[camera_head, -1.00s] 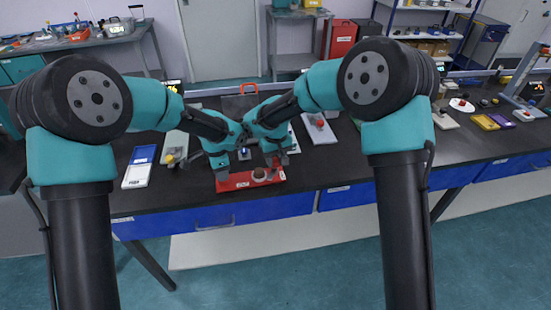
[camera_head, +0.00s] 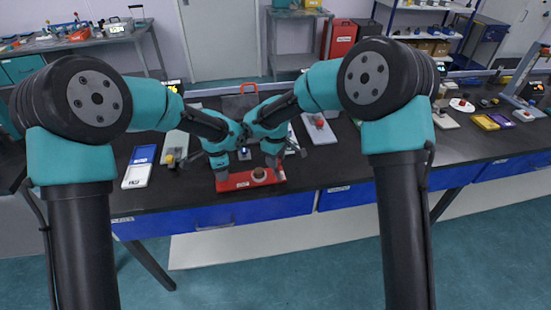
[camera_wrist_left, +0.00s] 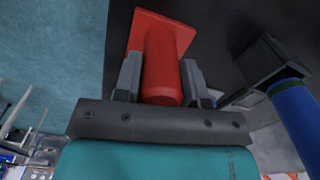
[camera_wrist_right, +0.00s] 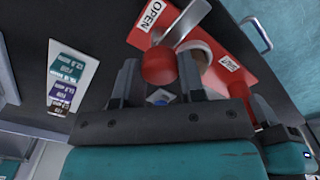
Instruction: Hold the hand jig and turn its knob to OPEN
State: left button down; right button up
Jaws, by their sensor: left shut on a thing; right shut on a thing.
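The hand jig is a red plate (camera_head: 238,182) on the bench's front edge, with a round pale-rimmed cup (camera_head: 259,174). In the right wrist view my right gripper (camera_wrist_right: 159,80) is shut around a round red knob (camera_wrist_right: 159,65) beside a metal bar (camera_wrist_right: 187,20). The plate's OPEN label (camera_wrist_right: 152,14) is just beyond the knob. A second label (camera_wrist_right: 229,62) is hard to read. In the head view the grippers largely hide the handle and knob.
A blue-and-white tray (camera_head: 139,167) lies left on the bench. A pale board with a red part (camera_head: 319,127) stands behind right. A card with coloured labels (camera_wrist_right: 72,75) shows in the right wrist view. My arms meet closely over the jig.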

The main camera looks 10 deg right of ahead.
jog(key=o, duration=0.9)
jog(key=shift+o, duration=0.2)
notch_tip(320, 180, up, 12)
dwell(0.5)
pick_arm(q)
jog(key=c, duration=0.6)
grip_release()
jog(key=shift+r, duration=0.1)
